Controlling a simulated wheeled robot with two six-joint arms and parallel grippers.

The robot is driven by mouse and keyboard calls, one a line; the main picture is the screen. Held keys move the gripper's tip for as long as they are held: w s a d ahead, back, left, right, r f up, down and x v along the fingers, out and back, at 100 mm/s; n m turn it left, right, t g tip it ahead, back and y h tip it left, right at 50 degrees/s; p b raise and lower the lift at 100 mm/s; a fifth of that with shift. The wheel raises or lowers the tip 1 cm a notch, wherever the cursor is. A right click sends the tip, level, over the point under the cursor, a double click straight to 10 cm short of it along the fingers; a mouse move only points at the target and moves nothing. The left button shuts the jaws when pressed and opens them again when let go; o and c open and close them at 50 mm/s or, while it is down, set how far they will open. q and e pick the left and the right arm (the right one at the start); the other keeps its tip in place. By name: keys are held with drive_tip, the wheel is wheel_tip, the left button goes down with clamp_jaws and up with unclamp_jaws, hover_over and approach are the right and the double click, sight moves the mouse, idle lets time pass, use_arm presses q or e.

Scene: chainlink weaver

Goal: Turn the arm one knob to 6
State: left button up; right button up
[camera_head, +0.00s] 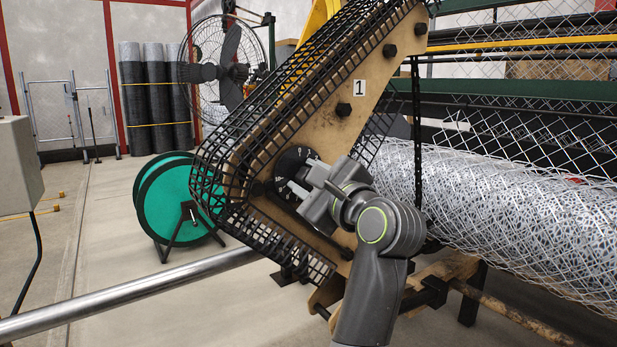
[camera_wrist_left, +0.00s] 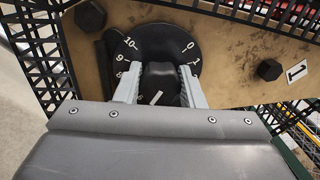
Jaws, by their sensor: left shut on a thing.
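The arm one knob is a round black dial (camera_head: 291,159) with white numbers, set in the tan arm plate (camera_head: 362,75) marked "1". In the left wrist view the dial (camera_wrist_left: 148,38) shows 10 and 9 at upper left and 0 and 1 at upper right. My left gripper (camera_head: 299,187) is shut on the knob's raised black grip (camera_wrist_left: 160,80), with one pale finger on each side in the wrist view (camera_wrist_left: 158,82). A white pointer line shows low on the grip between the fingers. The lower numbers are mostly hidden by my gripper, so the exact setting is unclear.
A black mesh guard (camera_head: 225,160) runs along the arm's left edge, close to the knob. A large wire mesh roll (camera_head: 510,205) lies to the right. A green reel (camera_head: 168,200) and a metal pipe (camera_head: 130,292) are at left. Dark bolts (camera_wrist_left: 270,69) stick out near the dial.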

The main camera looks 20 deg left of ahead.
idle(0.3)
use_arm(q)
drive_tip(key=o, duration=1)
